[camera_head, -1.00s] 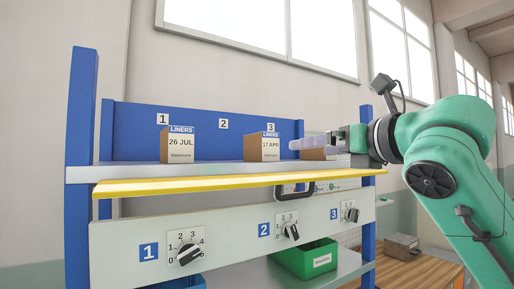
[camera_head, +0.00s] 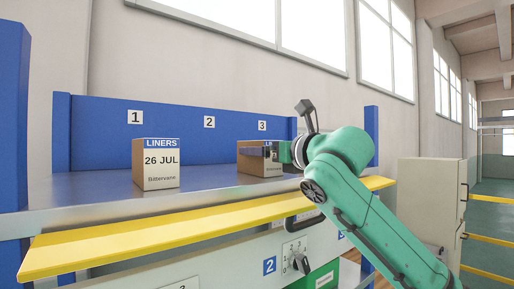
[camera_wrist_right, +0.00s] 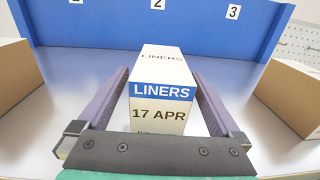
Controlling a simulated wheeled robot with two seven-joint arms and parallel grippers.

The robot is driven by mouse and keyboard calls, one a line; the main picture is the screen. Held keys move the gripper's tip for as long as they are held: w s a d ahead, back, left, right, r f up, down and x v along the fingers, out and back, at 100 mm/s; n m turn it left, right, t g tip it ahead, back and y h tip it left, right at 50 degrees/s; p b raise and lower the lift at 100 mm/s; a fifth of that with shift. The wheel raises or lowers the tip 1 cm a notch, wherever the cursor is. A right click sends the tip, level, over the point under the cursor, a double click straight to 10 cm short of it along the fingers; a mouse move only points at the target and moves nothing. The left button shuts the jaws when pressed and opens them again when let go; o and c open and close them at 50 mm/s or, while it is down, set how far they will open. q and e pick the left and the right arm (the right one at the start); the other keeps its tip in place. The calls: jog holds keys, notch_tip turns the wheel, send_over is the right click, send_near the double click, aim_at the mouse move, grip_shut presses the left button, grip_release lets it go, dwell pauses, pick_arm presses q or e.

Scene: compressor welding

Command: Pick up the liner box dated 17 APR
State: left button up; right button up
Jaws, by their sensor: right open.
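The liner box dated 17 APR (camera_wrist_right: 161,92) stands on the shelf, its label facing the right wrist camera. In the head view this box (camera_head: 250,160) is partly covered by my right gripper, which hides its date. My right gripper (camera_wrist_right: 161,75) is open, with one finger along each side of the box and a visible gap on both sides. In the head view my right gripper (camera_head: 272,152) reaches in from the right at box height. My left gripper is not in view.
A liner box dated 26 JUL (camera_head: 158,165) stands to the left under number 1. Another cardboard box (camera_wrist_right: 291,94) stands to the right in the wrist view. A blue back panel (camera_head: 90,130) closes the shelf behind. A yellow edge strip (camera_head: 170,232) runs along the front.

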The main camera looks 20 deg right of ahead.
jog(key=x, duration=0.2)
jog(key=p, duration=0.1)
jog(key=shift+w+a+r, duration=0.1)
jog(key=shift+w+r, duration=0.15)
jog(key=shift+w, duration=0.15)
jog(key=shift+s, duration=0.3)
jog(key=shift+c, duration=1.2)
jog(key=c, duration=0.6)
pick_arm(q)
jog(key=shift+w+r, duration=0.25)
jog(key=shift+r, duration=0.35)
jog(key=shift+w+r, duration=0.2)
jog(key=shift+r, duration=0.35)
pick_arm(e)
grip_shut()
